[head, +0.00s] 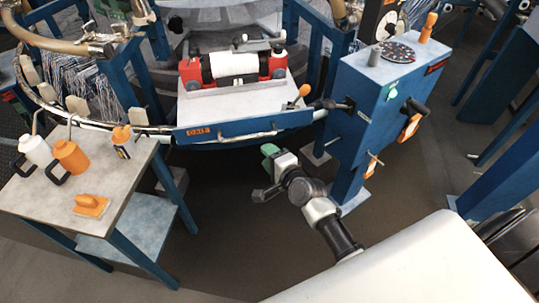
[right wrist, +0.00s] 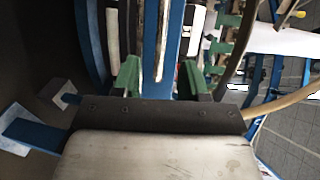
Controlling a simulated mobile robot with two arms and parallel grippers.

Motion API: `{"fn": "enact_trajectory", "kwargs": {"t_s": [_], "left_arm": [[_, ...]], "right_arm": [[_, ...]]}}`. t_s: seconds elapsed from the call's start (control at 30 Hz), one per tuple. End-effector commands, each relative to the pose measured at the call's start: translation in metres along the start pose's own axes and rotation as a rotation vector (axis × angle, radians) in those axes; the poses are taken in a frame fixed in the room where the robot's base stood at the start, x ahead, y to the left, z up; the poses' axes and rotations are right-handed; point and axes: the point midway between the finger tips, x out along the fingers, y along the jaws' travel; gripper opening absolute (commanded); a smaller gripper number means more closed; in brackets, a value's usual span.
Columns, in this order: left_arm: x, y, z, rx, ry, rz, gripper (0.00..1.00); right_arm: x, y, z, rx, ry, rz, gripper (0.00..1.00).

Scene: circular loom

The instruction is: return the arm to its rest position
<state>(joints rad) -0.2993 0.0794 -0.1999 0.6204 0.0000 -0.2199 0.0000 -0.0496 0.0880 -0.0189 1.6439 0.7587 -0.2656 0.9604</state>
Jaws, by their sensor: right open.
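My right arm reaches up from the bottom of the head view, and its gripper (head: 270,153) is over the dark floor, in front of the loom's blue front beam (head: 240,130). In the right wrist view the two green fingers of the gripper (right wrist: 160,78) stand apart with nothing seen held between them. A blue loom post (right wrist: 165,45) shows beyond the fingers; I cannot tell how far off it is. My left arm and gripper are not in the head view.
A side table (head: 130,170) at left holds a white bottle (head: 36,150), orange bottle (head: 70,157) and orange tool (head: 91,205). The blue control cabinet (head: 365,105) stands right of the gripper. Floor between table and cabinet is open.

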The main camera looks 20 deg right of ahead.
Motion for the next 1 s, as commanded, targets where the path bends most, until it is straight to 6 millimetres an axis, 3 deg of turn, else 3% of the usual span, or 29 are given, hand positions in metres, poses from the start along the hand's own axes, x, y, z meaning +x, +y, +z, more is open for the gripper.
{"fn": "enact_trajectory", "kwargs": {"t_s": [0.5,0.63,0.77,0.83,1.0], "left_arm": [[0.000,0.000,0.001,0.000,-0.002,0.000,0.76],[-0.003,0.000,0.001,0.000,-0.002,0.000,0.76],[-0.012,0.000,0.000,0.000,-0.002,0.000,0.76],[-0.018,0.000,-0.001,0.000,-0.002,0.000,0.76],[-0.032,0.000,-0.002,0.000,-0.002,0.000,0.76]], "right_arm": [[-0.001,0.000,0.000,0.000,0.000,0.000,0.43],[-0.003,0.020,0.000,-0.047,0.003,0.050,0.43],[-0.016,0.086,0.002,-0.213,-0.003,0.209,0.43],[-0.032,0.134,0.005,-0.343,-0.029,0.327,0.43],[-0.098,0.248,0.013,-0.679,-0.167,0.603,0.43]]}}
